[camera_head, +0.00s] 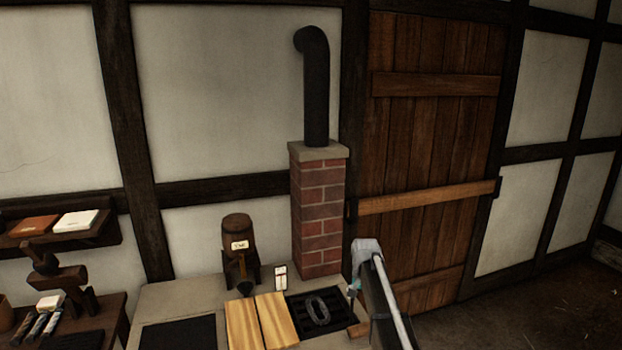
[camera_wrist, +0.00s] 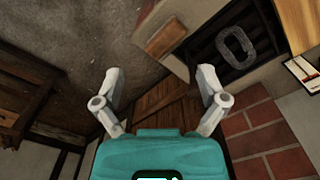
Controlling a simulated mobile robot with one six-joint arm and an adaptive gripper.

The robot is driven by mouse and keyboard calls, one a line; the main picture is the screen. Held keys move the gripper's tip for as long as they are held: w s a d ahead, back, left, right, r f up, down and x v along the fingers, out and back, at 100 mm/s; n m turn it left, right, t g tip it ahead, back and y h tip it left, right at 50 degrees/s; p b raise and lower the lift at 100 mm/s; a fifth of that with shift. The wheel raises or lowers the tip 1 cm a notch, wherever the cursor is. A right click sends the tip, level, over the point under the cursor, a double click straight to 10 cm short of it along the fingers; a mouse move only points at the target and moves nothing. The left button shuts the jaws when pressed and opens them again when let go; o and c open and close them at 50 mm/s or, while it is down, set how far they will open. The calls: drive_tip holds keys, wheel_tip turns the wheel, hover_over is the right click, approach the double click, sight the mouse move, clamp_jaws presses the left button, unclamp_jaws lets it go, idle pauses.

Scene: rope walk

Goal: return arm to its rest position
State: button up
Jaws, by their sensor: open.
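My gripper (camera_wrist: 159,84) shows in the wrist view with its two pale fingers spread wide and nothing between them. In the head view my arm (camera_head: 380,290) rises from the bottom edge in front of the plank door, at the right end of the stone counter. The gripper's fingers are not clear in the head view. A grey oval ring (camera_head: 317,308) lies on a dark grate (camera_head: 340,316) on the counter. The ring also shows at the upper right of the wrist view (camera_wrist: 236,47), apart from the fingers.
A brick pillar (camera_head: 318,220) with a black stovepipe stands behind the grate. Wooden boards (camera_head: 260,322), a small barrel (camera_head: 240,240) and a dark mat (camera_head: 180,334) are on the counter. A shelf and side table (camera_head: 110,312) stand at left. The floor (camera_head: 540,310) at right is open.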

drive_tip(key=s+f+n+b, duration=0.1)
drive_tip(key=s+f+b, duration=0.2)
drive_tip(key=s, duration=0.6)
drive_tip(key=s+f+n+b, duration=0.2)
drive_tip(key=s+f+b, duration=0.1)
drive_tip(key=s, duration=0.7)
drive_tip(key=s+f+n+b, duration=0.2)
drive_tip(key=s+f+b, duration=0.1)
drive_tip(key=s, duration=0.6)
drive_tip(key=shift+s+d+f, duration=0.2)
drive_tip(key=shift+d+f, duration=0.2)
drive_tip(key=shift+f, duration=0.05)
